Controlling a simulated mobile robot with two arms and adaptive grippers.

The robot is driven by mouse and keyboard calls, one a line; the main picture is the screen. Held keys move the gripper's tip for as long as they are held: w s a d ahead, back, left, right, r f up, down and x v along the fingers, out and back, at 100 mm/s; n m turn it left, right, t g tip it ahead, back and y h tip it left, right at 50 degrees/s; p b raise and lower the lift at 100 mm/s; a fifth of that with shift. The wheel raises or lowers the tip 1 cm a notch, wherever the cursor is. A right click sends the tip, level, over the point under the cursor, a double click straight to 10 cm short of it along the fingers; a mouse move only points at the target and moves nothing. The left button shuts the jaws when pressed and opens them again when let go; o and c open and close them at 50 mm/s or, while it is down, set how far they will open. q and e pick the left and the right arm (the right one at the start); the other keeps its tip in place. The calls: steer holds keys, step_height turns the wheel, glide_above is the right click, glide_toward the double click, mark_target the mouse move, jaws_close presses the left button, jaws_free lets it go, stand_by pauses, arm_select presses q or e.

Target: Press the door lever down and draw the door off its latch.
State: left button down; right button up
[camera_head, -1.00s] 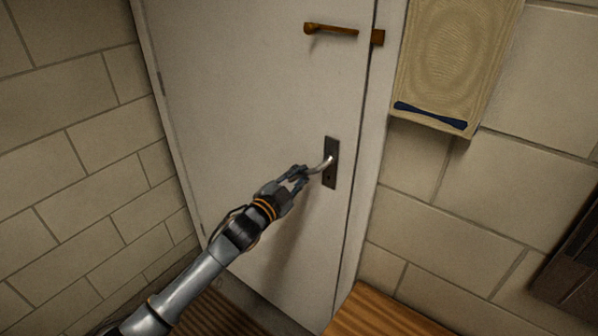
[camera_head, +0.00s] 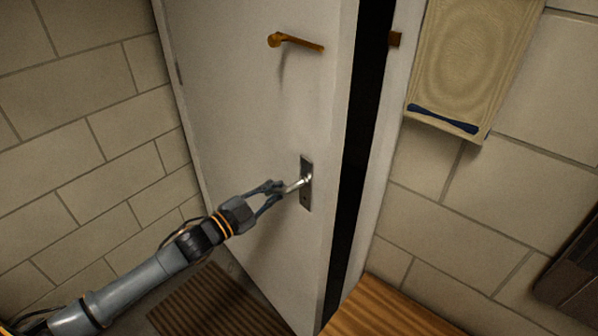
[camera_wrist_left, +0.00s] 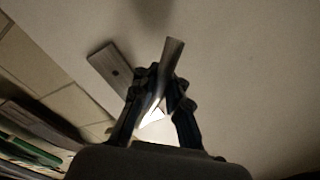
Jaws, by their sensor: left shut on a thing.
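The white door (camera_head: 235,100) stands ajar in the head view, with a dark gap along its right edge. The metal lever (camera_head: 296,185) sits on a dark plate (camera_head: 306,200) near that edge and tilts down to the left. My left gripper (camera_head: 281,189) is shut on the lever's free end. In the left wrist view the lever (camera_wrist_left: 172,58) runs up between the fingers of my left gripper (camera_wrist_left: 166,92), with the plate (camera_wrist_left: 112,68) to the left. My right gripper is not in view.
A brown hook latch (camera_head: 300,43) is on the upper door, apart from its catch (camera_head: 395,39) on the frame. A wooden surface (camera_head: 390,310) stands at the lower right. A ribbed mat (camera_head: 215,305) lies on the floor. A towel (camera_head: 455,70) hangs right.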

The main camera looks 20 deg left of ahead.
arm_select(q)
steer(key=s+a+m+g+h+p, duration=0.1)
steer(key=s+a+p, duration=0.3)
steer(key=s+a, duration=0.7)
steer(key=shift+s+a+m+h, duration=0.2)
steer(key=shift+s+m+h, duration=0.1)
steer(key=shift+s+h, duration=0.4)
steer(key=shift+d, duration=0.1)
steer(key=c, duration=1.3)
jaws_free()
steer(key=shift+c, duration=0.2)
steer(key=r+v, duration=0.1)
steer(key=v, duration=1.1)
steer(key=shift+f, duration=0.3)
